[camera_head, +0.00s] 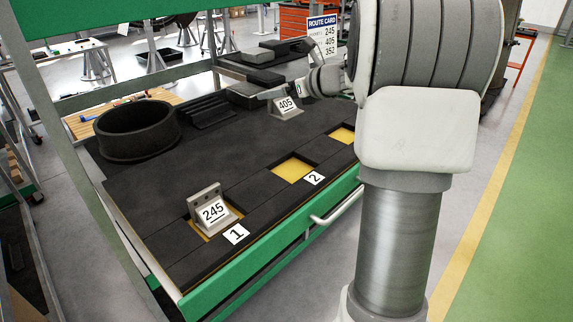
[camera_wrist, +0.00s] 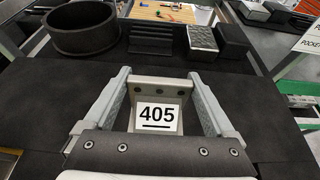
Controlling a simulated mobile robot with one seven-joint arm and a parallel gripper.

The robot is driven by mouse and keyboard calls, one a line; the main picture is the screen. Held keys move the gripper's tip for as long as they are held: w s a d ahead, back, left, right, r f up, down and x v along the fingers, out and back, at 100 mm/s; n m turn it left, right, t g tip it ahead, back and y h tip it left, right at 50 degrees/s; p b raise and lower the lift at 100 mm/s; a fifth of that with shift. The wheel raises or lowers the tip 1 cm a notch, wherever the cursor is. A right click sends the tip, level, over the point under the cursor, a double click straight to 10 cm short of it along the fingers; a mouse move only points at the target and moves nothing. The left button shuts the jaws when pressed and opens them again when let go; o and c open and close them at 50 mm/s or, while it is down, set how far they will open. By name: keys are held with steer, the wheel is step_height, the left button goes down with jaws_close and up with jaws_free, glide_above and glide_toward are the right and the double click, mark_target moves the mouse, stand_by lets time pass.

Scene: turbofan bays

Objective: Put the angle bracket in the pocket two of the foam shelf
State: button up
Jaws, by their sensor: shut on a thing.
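A grey angle bracket labelled 405 (camera_head: 286,106) is between the jaws of my gripper (camera_wrist: 160,76), over the far part of the dark foam shelf (camera_head: 150,195). In the wrist view the bracket (camera_wrist: 150,88) stands between both fingers, its label facing the camera. I cannot tell whether it clears the foam. Pocket two (camera_head: 293,170) is an empty yellow-floored recess beside the "2" tag. Another angle bracket, labelled 245 (camera_head: 212,210), sits in pocket one, beside the "1" tag. My arm hides part of the shelf's right end.
A third yellow pocket (camera_head: 342,134) lies farther along the front row, partly hidden. A black ring (camera_head: 136,130) and a ribbed dark block (camera_head: 206,111) stand at the back. A route card (camera_head: 322,38) reads 245, 405, 352. A green rim with a handle (camera_head: 336,206) edges the front.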

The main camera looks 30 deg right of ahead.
steer(key=s+a+f, duration=0.1)
steer(key=s+f, duration=0.1)
steer(key=s, duration=0.1)
steer(key=s+a+f+b, duration=0.1)
steer(key=s+f, duration=0.1)
steer(key=s, duration=0.1)
steer(key=s+a+f, duration=0.1)
steer(key=s+f, duration=0.1)
steer(key=s, duration=0.2)
steer(key=shift+a+f, duration=0.1)
steer(key=shift+f+b, duration=0.5)
steer(key=shift+f, duration=1.45)
steer(key=shift+f, duration=0.2)
steer(key=o, duration=1.2)
steer(key=shift+o, duration=0.2)
steer(key=shift+r, duration=0.1)
steer(key=shift+r, duration=0.15)
steer(key=v, duration=1.2)
steer(key=shift+p, duration=0.35)
